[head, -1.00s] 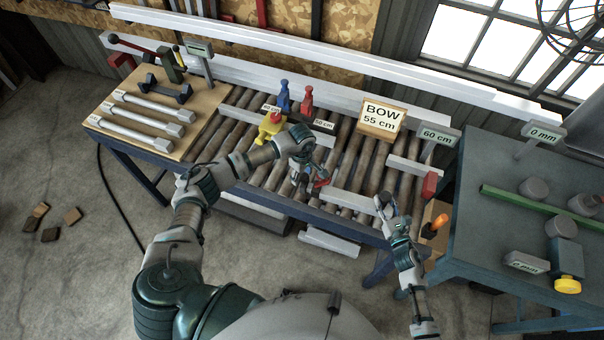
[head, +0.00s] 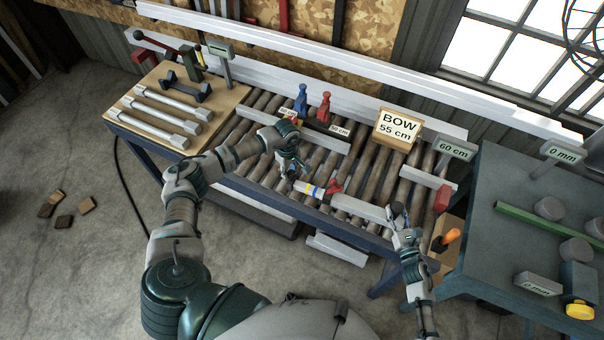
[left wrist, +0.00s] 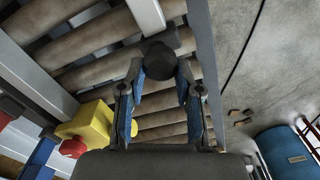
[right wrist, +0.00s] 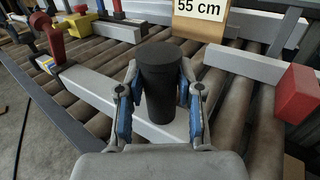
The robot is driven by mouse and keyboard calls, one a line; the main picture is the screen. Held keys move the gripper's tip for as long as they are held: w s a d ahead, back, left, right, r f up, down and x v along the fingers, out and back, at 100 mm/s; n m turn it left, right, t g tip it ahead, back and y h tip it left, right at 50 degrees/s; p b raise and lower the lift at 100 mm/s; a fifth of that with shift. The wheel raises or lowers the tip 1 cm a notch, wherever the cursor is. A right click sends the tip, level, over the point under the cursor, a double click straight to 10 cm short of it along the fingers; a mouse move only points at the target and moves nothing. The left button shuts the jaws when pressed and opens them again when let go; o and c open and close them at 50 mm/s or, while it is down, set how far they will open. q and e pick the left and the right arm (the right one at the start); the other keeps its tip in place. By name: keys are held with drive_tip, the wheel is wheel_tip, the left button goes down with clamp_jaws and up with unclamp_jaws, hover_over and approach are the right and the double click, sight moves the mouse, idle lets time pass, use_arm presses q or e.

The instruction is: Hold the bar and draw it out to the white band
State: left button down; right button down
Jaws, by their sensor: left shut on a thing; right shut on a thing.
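The bar (head: 360,207) lies along the front of the roller table. Yellow and blue bands with pale sections show on its thinner left part, left of a red piece (head: 333,187); the red piece also shows in the right wrist view (right wrist: 54,42). My left gripper (head: 290,167) is at the bar's left end, shut on a dark round handle (left wrist: 160,58). My right gripper (head: 399,213) is at the bar's right end, shut on an upright black handle (right wrist: 159,80). The left handle's join to the bar is hidden.
A red block (head: 442,198) is right of my right gripper. Rollers (head: 262,170) lie clear at left.

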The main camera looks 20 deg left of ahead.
use_arm(q)
drive_tip(key=shift+s+a, duration=0.1)
drive_tip(key=shift+a, duration=0.05)
use_arm(e)
drive_tip(key=shift+d, duration=0.15)
use_arm(q)
drive_tip(key=c, duration=0.8)
unclamp_jaws()
drive_tip(key=shift+o, duration=0.2)
drive_tip(key=shift+r, duration=0.15)
wheel_tip(320, 180, up, 12)
drive_tip(key=shift+f, duration=0.25)
